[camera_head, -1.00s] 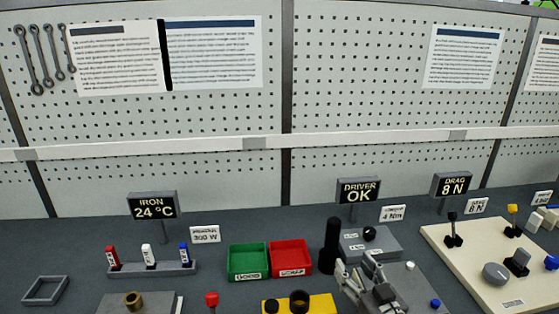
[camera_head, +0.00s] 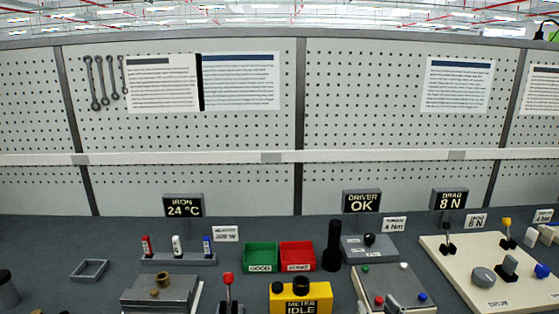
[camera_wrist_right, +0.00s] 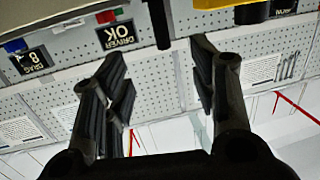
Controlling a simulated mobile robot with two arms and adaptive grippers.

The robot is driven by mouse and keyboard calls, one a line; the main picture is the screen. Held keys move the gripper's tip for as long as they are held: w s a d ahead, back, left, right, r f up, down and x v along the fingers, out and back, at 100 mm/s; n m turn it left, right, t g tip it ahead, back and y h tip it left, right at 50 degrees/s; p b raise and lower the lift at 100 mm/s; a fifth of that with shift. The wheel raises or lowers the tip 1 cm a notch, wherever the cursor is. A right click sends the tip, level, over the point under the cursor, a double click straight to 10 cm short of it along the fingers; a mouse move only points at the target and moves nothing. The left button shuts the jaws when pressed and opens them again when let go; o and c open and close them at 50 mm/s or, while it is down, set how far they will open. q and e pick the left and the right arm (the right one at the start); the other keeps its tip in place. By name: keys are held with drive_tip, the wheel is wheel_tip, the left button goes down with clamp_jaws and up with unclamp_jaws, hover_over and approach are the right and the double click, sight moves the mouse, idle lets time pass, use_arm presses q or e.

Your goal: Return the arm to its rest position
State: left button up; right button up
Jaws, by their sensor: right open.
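My right gripper (camera_wrist_right: 158,62) spreads its two dark fingers apart in the right wrist view, with nothing between them. The rest of the right arm is out of frame. My left gripper is in neither current view.
The bench holds a yellow meter (camera_head: 318,294) reading IDLE, a green bin (camera_head: 261,257), a red bin (camera_head: 297,256), a black cylinder (camera_head: 333,247) and a cream panel with knobs (camera_head: 456,268). A pegboard (camera_head: 360,125) stands behind. Bare bench lies around the square frame (camera_head: 89,270).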

drive_tip(key=s+a+f+g+h, duration=0.2)
drive_tip(key=s+f+g, duration=0.4)
drive_tip(key=s+f, duration=0.5)
drive_tip(key=s+f+g+h, duration=0.15)
drive_tip(key=s+g, duration=0.25)
drive_tip(key=s, duration=0.5)
drive_tip(key=s+f+g+y, duration=0.1)
drive_tip(key=s+f+g, duration=0.2)
drive_tip(key=s, duration=0.6)
wheel_tip(320, 180, down, 26)
drive_tip(key=s+r+g, duration=0.1)
drive_tip(key=g, duration=0.1)
drive_tip(key=s+d+f, duration=0.3)
drive_tip(key=s+f, duration=1.3)
drive_tip(key=shift+s+d+f+g+h, duration=0.15)
drive_tip(key=shift+d+f+g+h, duration=0.05)
drive_tip(key=shift+f+g+h, duration=0.2)
